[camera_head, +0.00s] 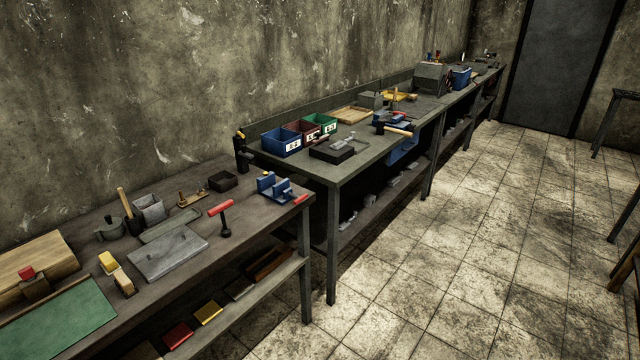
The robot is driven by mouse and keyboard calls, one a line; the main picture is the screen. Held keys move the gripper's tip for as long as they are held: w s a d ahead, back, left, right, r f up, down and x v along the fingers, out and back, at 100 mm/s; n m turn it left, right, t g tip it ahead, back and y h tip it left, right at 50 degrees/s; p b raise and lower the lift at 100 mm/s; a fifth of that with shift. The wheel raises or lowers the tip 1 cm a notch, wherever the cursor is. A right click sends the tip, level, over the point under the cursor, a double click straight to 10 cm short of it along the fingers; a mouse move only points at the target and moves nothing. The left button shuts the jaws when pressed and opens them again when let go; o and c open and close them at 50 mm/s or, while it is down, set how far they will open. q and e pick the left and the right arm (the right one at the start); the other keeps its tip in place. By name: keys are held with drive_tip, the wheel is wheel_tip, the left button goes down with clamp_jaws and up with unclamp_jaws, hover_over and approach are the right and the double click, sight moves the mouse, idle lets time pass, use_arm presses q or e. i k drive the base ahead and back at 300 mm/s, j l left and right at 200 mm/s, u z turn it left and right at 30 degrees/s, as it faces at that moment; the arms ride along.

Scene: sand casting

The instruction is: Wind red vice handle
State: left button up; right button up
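A small blue vice (268,187) is at the front right corner of the near bench. A short red handle (301,199) sticks out from its right side, by the bench edge. It is small in view, and its exact angle is hard to tell. Neither of my grippers shows in the head view, so nothing is seen touching the vice or its handle.
A T-shaped tool with a red grip (220,208) stands left of the vice, and a dark box (223,181) sits behind it. A grey plate (168,253) lies further left. The far bench (345,176) carries bins.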

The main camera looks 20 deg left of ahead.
sight(298, 199)
drive_tip(key=i+u, duration=0.3)
drive_tip(key=i+l+u, duration=0.25)
drive_tip(key=i, duration=0.25)
drive_tip(key=i+l+u, duration=0.3)
drive_tip(key=i+j, duration=0.05)
drive_tip(key=i, duration=0.05)
